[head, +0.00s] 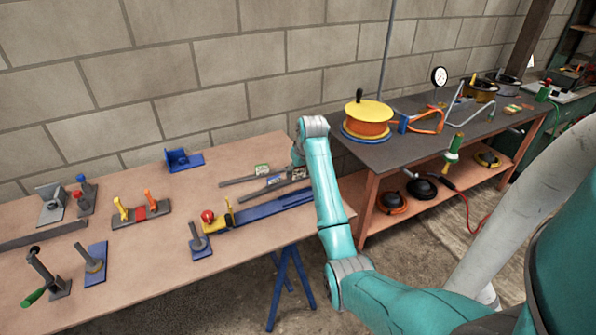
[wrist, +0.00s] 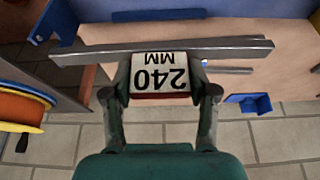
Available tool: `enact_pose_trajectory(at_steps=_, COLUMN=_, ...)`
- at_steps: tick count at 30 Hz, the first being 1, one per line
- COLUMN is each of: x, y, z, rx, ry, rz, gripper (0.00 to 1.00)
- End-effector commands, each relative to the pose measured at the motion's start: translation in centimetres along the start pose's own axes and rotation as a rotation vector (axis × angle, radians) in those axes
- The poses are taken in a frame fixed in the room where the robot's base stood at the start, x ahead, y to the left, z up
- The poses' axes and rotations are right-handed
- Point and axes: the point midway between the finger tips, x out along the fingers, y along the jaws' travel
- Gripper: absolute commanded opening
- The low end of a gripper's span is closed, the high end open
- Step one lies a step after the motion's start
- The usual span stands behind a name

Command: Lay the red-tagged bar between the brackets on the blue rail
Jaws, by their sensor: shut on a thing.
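In the wrist view my gripper (wrist: 160,74) is shut on a long grey bar (wrist: 235,48) near its middle. The bar carries a white tag (wrist: 160,78) reading 240 MM, with a red strip along one edge. I cannot tell the gap between bar and rail.
A grey bar (head: 238,181) with a green tag lies behind the rail. A blue bracket (head: 184,158) stands at the table's back. Clamps and fixtures fill the wooden table's (head: 150,270) left. A second bench (head: 400,140) with an orange reel (head: 367,118) stands right.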

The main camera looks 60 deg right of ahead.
Motion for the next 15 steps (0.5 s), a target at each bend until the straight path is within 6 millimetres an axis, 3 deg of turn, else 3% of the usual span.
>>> enact_pose_trajectory(at_steps=8, x=0.1, y=0.0, z=0.0, rx=0.000, ry=0.001, rz=0.000, gripper=0.10)
enact_pose_trajectory(at_steps=15, x=1.4, y=0.0, z=0.6, rx=0.000, ry=-0.001, rz=0.000, gripper=0.10)
